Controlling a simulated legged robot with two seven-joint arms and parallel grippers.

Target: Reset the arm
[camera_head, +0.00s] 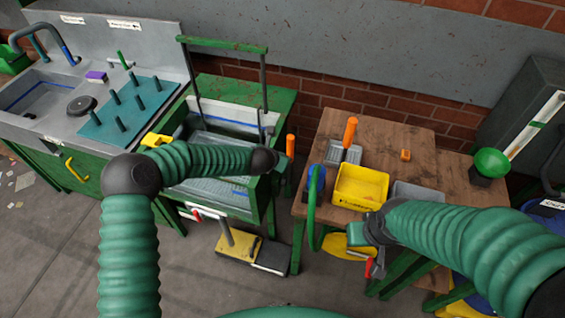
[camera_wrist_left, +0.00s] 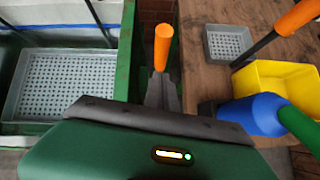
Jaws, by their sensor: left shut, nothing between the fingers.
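My left arm comes in from the left in the head view and bends right over the green bench. My left gripper (camera_head: 279,168) is at the bench's right edge, small and partly hidden by the wrist. In the left wrist view my left gripper's dark fingers (camera_wrist_left: 163,92) are together, with nothing held. An orange handle (camera_wrist_left: 163,47) shows just beyond the fingertips; it also shows in the head view (camera_head: 290,145). My right arm reaches in from the right, with its gripper (camera_head: 362,233) in front of the wooden table; its fingers are too unclear to read.
A grey perforated tray (camera_wrist_left: 65,88) lies in the green bench. A sink and teal peg board (camera_head: 128,110) stand left.

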